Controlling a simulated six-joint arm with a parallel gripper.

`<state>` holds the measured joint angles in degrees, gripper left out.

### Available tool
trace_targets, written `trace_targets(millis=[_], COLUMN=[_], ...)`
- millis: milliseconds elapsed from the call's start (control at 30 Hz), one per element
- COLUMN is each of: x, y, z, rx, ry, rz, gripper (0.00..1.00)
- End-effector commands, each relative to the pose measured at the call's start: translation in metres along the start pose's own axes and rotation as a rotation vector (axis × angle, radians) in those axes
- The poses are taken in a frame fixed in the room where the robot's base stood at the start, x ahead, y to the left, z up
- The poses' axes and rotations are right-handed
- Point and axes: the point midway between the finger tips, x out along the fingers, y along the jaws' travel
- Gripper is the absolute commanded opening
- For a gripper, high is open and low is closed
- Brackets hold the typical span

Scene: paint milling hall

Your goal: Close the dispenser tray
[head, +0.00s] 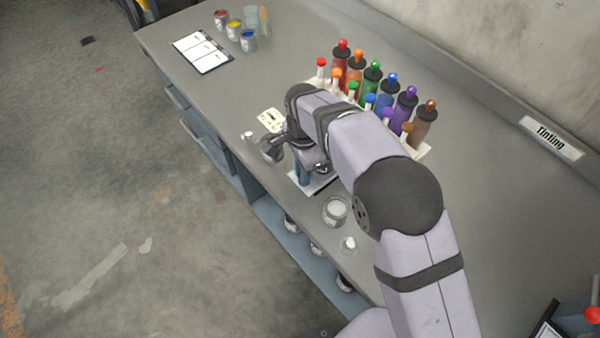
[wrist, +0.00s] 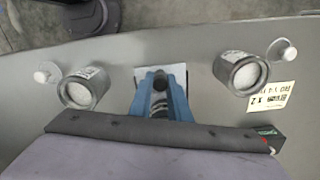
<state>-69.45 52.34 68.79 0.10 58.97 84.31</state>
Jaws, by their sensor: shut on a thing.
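My gripper (wrist: 160,82) shows in the wrist view as two blue fingers, set close together. They are shut on a small dark thing between them. I cannot tell whether that thing is part of the dispenser tray. In the head view my gripper (head: 302,178) is low over the bench's front part. A pale plate (head: 319,187) with a dark edge lies under it; it also shows in the wrist view (wrist: 178,72). No tray can be made out with certainty, nor how far open it stands; my arm and gripper hide much of this area.
Open tins stand on both sides of my gripper (wrist: 82,88) (wrist: 240,74), with white-knobbed lids nearby (head: 349,243) (head: 249,135). A card (head: 270,119) lies close. Coloured bottles (head: 374,80) stand in a rack behind my arm. The bench's far left holds paint cans (head: 235,28) and a chart (head: 203,51).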

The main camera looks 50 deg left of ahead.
Motion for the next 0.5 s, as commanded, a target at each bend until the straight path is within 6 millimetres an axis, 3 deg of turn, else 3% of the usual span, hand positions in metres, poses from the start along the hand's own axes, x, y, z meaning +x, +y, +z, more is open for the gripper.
trace_targets(millis=[200,500], x=[-0.002,-0.002], y=[-0.009,-0.01], z=[-0.036,-0.041], rx=[0.004,0.001], ry=[0.003,0.007], rz=[-0.003,-0.004], gripper=[0.0,0.0])
